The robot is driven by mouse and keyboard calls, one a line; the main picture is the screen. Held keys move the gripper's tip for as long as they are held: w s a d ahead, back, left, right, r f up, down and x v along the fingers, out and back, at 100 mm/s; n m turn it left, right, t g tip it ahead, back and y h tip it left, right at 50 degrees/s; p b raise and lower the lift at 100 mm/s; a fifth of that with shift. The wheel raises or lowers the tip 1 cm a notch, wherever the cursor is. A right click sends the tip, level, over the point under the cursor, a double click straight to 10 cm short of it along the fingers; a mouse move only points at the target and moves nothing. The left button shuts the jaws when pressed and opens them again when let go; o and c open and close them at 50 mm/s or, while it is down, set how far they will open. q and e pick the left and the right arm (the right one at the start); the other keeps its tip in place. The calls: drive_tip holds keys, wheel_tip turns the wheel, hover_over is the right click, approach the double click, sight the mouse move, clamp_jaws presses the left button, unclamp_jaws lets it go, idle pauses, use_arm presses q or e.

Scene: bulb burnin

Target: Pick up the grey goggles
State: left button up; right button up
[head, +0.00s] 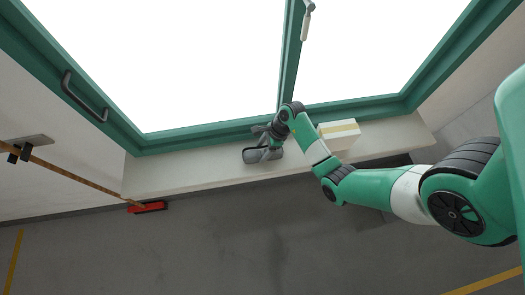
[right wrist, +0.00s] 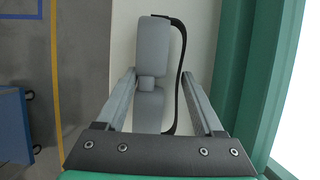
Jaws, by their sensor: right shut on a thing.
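The grey goggles (right wrist: 153,50) lie on the pale window sill (right wrist: 200,45), with their black strap (right wrist: 184,70) curving along one side in the right wrist view. In the head view the goggles (head: 254,155) show on the sill below the window. My right gripper (right wrist: 153,85) has its two fingers on either side of the goggles' narrow middle and is shut on them. In the head view my right gripper (head: 265,138) reaches down to the sill and partly covers the goggles. My left gripper is not in view.
A white box with a yellow stripe (head: 339,134) stands on the sill just right of my right gripper. The green window frame (head: 205,137) runs close behind. A red broom head (head: 147,208) is on the floor at left. The sill left of the goggles is clear.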

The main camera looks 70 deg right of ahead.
sight(260, 150)
drive_tip(key=shift+r, duration=0.1)
wheel_tip(260, 150, up, 3)
drive_tip(key=shift+p, duration=0.5)
drive_tip(key=s+a+r+p, duration=0.2)
drive_tip(key=s+r+p, duration=0.6)
drive_tip(key=s, duration=0.5)
drive_tip(key=shift+s+a+r, duration=0.35)
drive_tip(key=shift+r, duration=0.55)
